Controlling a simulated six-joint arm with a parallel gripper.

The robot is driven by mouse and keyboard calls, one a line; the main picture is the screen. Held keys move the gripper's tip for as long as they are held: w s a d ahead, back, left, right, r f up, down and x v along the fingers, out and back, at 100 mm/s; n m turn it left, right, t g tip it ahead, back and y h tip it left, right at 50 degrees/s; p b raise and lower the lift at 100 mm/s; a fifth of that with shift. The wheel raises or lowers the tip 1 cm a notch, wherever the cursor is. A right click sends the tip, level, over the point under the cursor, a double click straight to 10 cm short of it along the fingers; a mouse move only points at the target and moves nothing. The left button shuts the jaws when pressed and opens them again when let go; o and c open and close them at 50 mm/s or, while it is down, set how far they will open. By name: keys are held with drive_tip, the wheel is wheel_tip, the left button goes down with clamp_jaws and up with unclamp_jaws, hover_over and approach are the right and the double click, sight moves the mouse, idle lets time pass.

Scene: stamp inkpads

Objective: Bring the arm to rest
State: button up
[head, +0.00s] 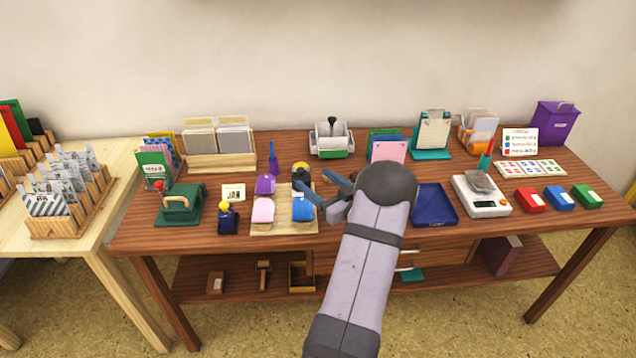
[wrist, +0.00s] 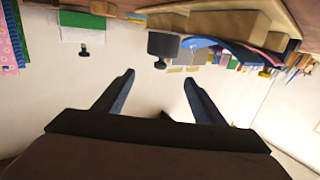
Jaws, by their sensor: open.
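My gripper (head: 316,184) is in front of the middle of the wooden table in the head view, its fingers pointing left. In the wrist view my gripper (wrist: 158,82) shows two dark blue fingers spread apart with nothing between them. In the head view the fingers overlap the right side of a beige board (head: 283,228). The board carries a purple pad (head: 265,184), a pink pad (head: 263,211) and a blue pad (head: 302,210). A yellow-and-black item (head: 300,170) stands at its back right. I cannot tell the gripper's height above the board.
A dark blue tray (head: 435,204) and a white scale (head: 481,199) stand right of my arm. Red (head: 530,200), blue (head: 559,198) and green (head: 588,197) boxes line the right. A green press (head: 178,205) stands left. Card holders and a purple bin (head: 555,125) line the back.

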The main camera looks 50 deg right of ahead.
idle(0.4)
drive_tip(key=shift+g+h, duration=0.5)
drive_tip(key=shift+g, duration=0.3)
drive_tip(key=w, duration=0.1)
drive_tip(key=w+a+r, duration=0.1)
drive_tip(key=w, duration=0.1)
drive_tip(key=w+r, duration=0.1)
drive_tip(key=w, duration=0.1)
drive_tip(key=shift+a+p, duration=0.3)
drive_tip(key=shift+p, duration=0.1)
drive_tip(key=w+a+r+g+p, duration=0.25)
drive_tip(key=a+g+p, duration=0.3)
drive_tip(key=a, duration=0.95)
drive_tip(key=s+a+r+n+g+y+p, duration=0.2)
drive_tip(key=s+a+g+p, duration=0.4)
drive_tip(key=s+a, duration=1.8)
drive_tip(key=a+r+g+y, duration=0.1)
drive_tip(key=a+g+y, duration=0.1)
drive_tip(key=a+g, duration=0.1)
drive_tip(key=shift+s+r+g, duration=0.2)
drive_tip(key=shift+s+g, duration=0.1)
drive_tip(key=shift+g, duration=0.15)
idle(1.2)
